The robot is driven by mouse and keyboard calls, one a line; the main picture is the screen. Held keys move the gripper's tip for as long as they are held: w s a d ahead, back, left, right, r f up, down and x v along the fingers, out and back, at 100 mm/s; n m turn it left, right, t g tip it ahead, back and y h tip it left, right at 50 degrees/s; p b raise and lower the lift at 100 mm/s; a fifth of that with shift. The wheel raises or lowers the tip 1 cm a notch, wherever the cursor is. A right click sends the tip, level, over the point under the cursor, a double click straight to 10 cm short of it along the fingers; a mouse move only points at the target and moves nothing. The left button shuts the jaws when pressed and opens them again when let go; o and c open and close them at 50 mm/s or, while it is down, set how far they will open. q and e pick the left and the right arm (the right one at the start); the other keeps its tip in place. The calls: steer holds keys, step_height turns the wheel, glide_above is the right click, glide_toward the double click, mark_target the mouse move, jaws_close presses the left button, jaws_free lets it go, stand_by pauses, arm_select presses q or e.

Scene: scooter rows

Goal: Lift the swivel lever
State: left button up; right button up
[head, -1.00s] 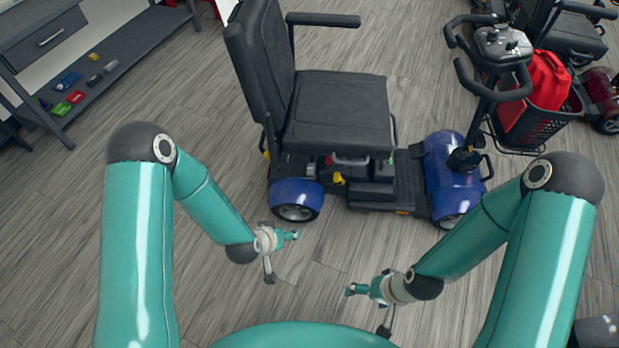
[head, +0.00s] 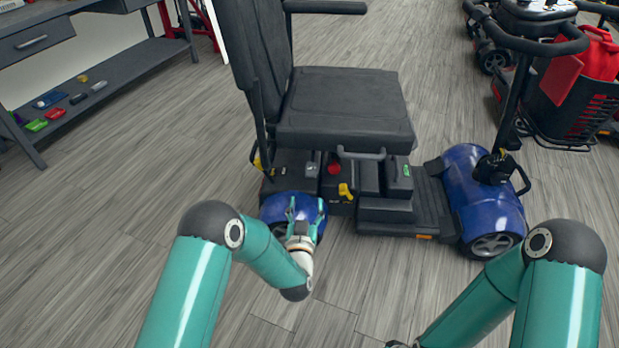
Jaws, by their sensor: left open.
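The scooter's black seat (head: 343,108) stands in front of me on its dark base, with a blue rear cover (head: 280,206) at left. A grey bar-shaped handle (head: 361,155) sits just under the seat's near edge. A yellow lever (head: 346,191) sticks out of the base below it, and a red knob (head: 334,167) is close by. I cannot tell for certain which is the swivel lever. My left gripper (head: 306,206) is open and empty, fingers pointing up in front of the rear cover, left of and below both handle and yellow lever.
A blue front cover (head: 485,200) and steering column (head: 511,110) stand at right. Another scooter with a black basket (head: 568,110) is behind it. A grey shelf (head: 110,80) with small items is at upper left. The floor at left is clear.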

mark_target(312, 163)
arm_select(q)
steer(key=w+b, duration=0.2)
steer(key=w, duration=0.6)
steer(key=w+b, duration=0.3)
steer(key=w, duration=0.4)
steer(key=shift+w+d+f, duration=0.15)
steer(key=shift+w, duration=0.8)
jaws_close()
